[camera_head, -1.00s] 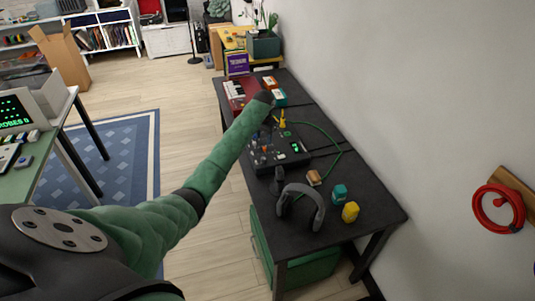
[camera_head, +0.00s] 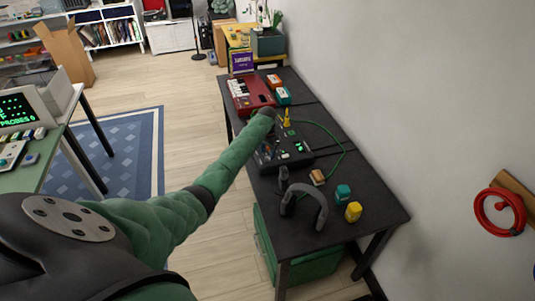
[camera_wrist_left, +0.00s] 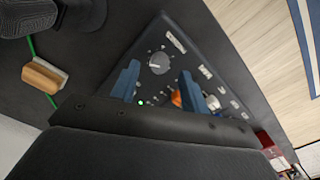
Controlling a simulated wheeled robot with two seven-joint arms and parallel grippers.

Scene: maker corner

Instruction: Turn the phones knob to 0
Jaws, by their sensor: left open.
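A dark mixer box (camera_head: 297,155) with several small knobs and a green-lit display lies on the black table. My left gripper (camera_wrist_left: 160,84) shows two blue fingers, apart and empty, over the panel in the left wrist view. A round grey knob (camera_wrist_left: 158,63) with dial marks around it shows between and just beyond the fingers. I cannot tell whether they touch it, nor read its pointer or label. An orange knob (camera_wrist_left: 177,98) and a green light sit closer to the gripper body. In the head view the arm's end (camera_head: 268,113) hides part of the mixer. My right gripper is not in view.
Headphones (camera_head: 318,205), a wooden block (camera_head: 317,177), a teal block (camera_head: 343,192) and a yellow block (camera_head: 353,211) lie at the near end. A green cable (camera_head: 343,154) loops right of the mixer. A red keyboard (camera_head: 250,95) stands beyond. A wall borders the right.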

